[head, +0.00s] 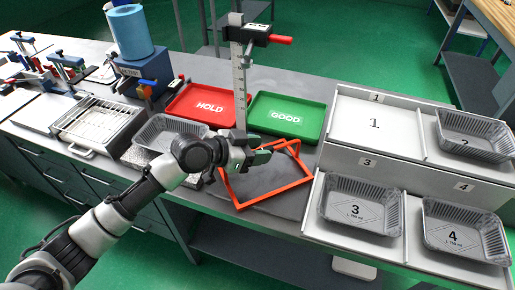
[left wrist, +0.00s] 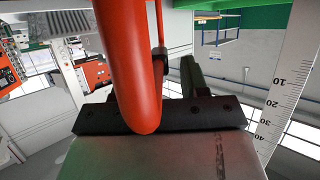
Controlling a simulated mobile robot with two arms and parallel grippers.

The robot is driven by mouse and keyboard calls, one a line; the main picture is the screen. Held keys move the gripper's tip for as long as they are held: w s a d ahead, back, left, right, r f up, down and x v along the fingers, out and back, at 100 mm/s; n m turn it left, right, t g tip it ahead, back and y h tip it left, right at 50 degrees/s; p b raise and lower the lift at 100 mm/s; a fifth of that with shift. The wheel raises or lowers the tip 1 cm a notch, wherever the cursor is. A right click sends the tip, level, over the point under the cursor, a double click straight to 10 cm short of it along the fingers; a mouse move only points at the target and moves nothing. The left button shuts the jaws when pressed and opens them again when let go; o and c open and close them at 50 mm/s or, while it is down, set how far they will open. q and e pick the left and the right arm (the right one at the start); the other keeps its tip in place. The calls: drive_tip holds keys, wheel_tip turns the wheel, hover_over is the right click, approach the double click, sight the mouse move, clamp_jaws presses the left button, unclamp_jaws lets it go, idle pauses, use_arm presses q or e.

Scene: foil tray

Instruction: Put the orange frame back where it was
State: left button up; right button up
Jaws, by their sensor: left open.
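The orange frame (head: 275,194) is an open four-sided outline over the dark grey mat (head: 284,207) in the middle of the bench. I cannot tell whether it lies fully flat. My left gripper (head: 264,154) is at the frame's far side, with its jaws open. In the left wrist view a thick orange bar (left wrist: 138,75) of the frame passes close in front of the camera, across a dark gripper part. Part of the frame's far side is hidden by the gripper. My right gripper is in neither view.
A ruled upright post (head: 239,85) stands just behind my gripper. Behind are a red HOLD tray (head: 188,107) and a green GOOD tray (head: 262,120). A foil tray (head: 157,131) sits left, near my arm. Numbered bays (head: 372,157) with several foil trays stand right.

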use_arm(q)
drive_tip(key=b+v, duration=0.1)
drive_tip(key=v, duration=1.1)
drive_tip(key=shift+b, duration=0.4)
